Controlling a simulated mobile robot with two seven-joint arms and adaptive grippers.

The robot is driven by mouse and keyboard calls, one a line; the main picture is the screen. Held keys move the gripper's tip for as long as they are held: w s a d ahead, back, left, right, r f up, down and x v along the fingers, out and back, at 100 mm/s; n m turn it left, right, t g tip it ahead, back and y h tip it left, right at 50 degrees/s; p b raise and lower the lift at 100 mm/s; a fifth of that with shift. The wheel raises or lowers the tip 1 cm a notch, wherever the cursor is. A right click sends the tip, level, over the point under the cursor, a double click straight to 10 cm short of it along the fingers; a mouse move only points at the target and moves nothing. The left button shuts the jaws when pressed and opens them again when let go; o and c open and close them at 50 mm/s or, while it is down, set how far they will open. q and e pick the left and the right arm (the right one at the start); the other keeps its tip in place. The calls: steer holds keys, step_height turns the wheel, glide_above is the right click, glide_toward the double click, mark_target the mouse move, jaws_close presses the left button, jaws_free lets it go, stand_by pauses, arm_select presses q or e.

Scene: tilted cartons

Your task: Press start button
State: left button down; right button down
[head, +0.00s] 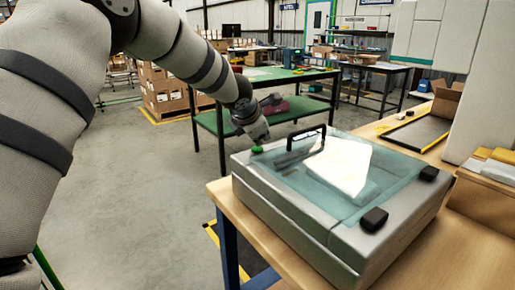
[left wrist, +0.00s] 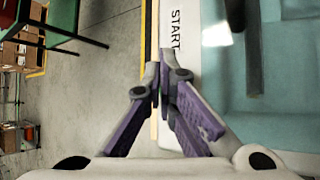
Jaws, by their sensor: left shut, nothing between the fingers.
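A grey box-shaped machine (head: 280,208) with a see-through lid (head: 385,190) and a black handle (head: 308,138) stands on a wooden table. A green button (head: 257,150) sits at its far left corner. My left gripper (head: 262,140) is at that corner, close above the button; I cannot tell if it touches. In the left wrist view my left gripper (left wrist: 162,88) is shut and empty, over the machine's pale edge strip (left wrist: 176,62) by the word START. The button is not visible there, perhaps hidden by the fingers. My right gripper is not in view.
A green-topped table (head: 283,76) stands behind my arm. Boxes on a pallet (head: 165,92) are farther back. The floor at left is clear.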

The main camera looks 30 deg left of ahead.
mark_target(260, 148)
arm_select(q)
steer(key=shift+f, duration=0.5)
stand_by(0.8)
steer(key=shift+r, duration=0.9)
steer(key=shift+r, duration=2.55)
steer(key=shift+f, duration=0.15)
